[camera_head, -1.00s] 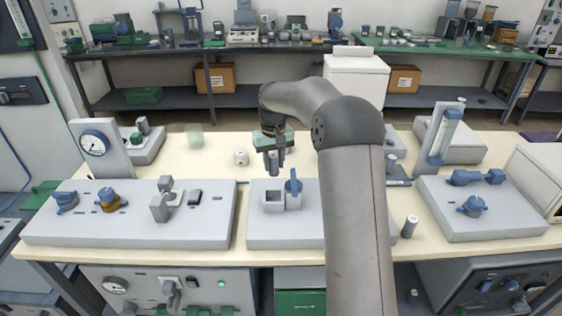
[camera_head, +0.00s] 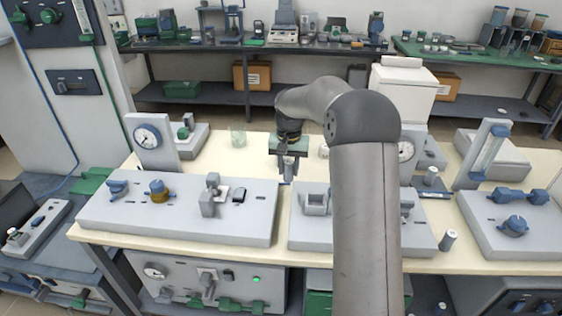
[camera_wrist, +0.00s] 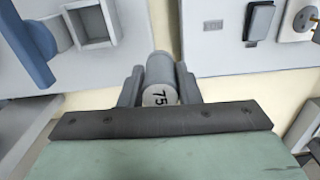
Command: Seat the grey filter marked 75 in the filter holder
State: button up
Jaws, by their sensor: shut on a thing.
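The grey filter (camera_wrist: 160,68) is a small cylinder with a black 75 on its pale end, which faces the wrist camera. My gripper (camera_wrist: 160,88) is shut on it, one finger on each side. In the head view my gripper (camera_head: 288,172) hangs above the table, behind the gap between the left and middle panels. A grey square open socket (camera_head: 315,204) on the middle panel looks like the filter holder. It also shows at the upper left of the wrist view (camera_wrist: 92,24), apart from the filter, and its visible inside looks empty.
The left panel (camera_head: 120,212) carries blue and brass knobs, a grey bracket (camera_head: 208,202) and a dark switch (camera_wrist: 259,22). A blue lever (camera_wrist: 28,42) stands beside the socket.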

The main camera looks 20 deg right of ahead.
aim_at(317, 196)
jog(key=s+d+r+m+p, duration=0.4)
jog(key=s+d+m+p, duration=0.3)
jog(key=m, duration=0.6)
jog(key=shift+s+a+f+b, duration=0.15)
jog(key=shift+f+b, duration=0.85)
jog(key=shift+f, duration=0.55)
jog(key=shift+s+a+f+b, duration=0.15)
jog(key=shift+f+b, duration=0.9)
jog(key=shift+f, duration=0.5)
jog(key=shift+s+a+f+b, duration=0.15)
jog(key=shift+f+b, duration=0.85)
jog(key=shift+f, duration=0.55)
jog(key=shift+s+f, duration=0.1)
jog(key=shift+f, duration=0.1)
jog(key=o, duration=1.1)
jog(key=shift+s+f, duration=0.1)
jog(key=shift+f, duration=0.05)
jog(key=r, duration=0.6)
jog(key=r+b, duration=0.1)
jog(key=r, duration=1.1)
jog(key=shift+w+r, duration=0.3)
